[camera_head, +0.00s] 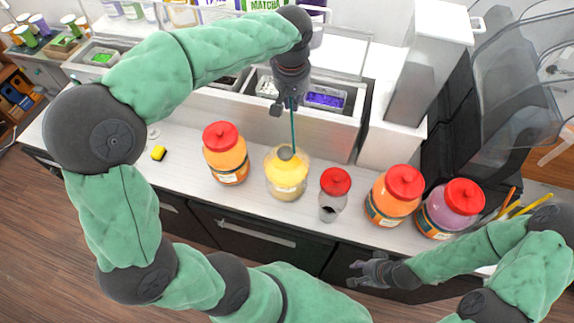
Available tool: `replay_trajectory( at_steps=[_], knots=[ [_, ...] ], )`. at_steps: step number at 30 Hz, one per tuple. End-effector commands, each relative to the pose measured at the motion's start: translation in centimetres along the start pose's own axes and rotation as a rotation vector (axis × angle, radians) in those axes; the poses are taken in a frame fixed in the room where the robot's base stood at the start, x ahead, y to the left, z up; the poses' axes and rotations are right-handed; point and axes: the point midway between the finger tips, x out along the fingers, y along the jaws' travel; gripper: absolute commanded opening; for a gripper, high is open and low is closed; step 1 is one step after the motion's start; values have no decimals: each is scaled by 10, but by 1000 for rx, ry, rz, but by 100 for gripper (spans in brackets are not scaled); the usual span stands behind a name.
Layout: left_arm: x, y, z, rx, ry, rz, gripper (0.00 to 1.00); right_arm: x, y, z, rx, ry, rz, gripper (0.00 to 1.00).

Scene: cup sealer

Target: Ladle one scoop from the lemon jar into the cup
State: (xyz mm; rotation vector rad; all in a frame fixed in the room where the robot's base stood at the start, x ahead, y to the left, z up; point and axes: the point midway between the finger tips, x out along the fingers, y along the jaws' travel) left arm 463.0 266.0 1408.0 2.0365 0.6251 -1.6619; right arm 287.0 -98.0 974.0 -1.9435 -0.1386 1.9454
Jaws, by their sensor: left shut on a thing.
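The yellow lemon jar (286,178) stands on the counter without a red lid. My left gripper (287,108) is above it, shut on the teal handle of a ladle (293,130). The handle runs down to the jar's mouth, where a grey round part shows at the top. Whether the ladle's bowl holds anything cannot be told. A small clear container (329,208), perhaps the cup, stands to the right of the jar; a red lid (335,181) shows at its top, and whether it rests on it is unclear. My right gripper (366,273) is open and empty in front of the counter.
An orange jar (226,160) stands left of the lemon jar. Another orange jar (392,198) and a purple jar (449,212) stand to the right, all red-lidded. Topping bins (325,98) lie behind.

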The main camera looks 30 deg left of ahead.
Motion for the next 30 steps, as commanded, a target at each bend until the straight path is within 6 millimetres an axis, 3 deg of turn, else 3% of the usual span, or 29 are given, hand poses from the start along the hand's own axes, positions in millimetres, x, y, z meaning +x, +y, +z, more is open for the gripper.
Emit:
replay_trajectory(
  at_steps=[8,30],
  knots=[
    [4,0,1,0,0,0,0,4,1,0,0,0,0,40],
    [48,-2,9,0,0,0,0,36,13,-1,0,0,0,40]
  ],
)
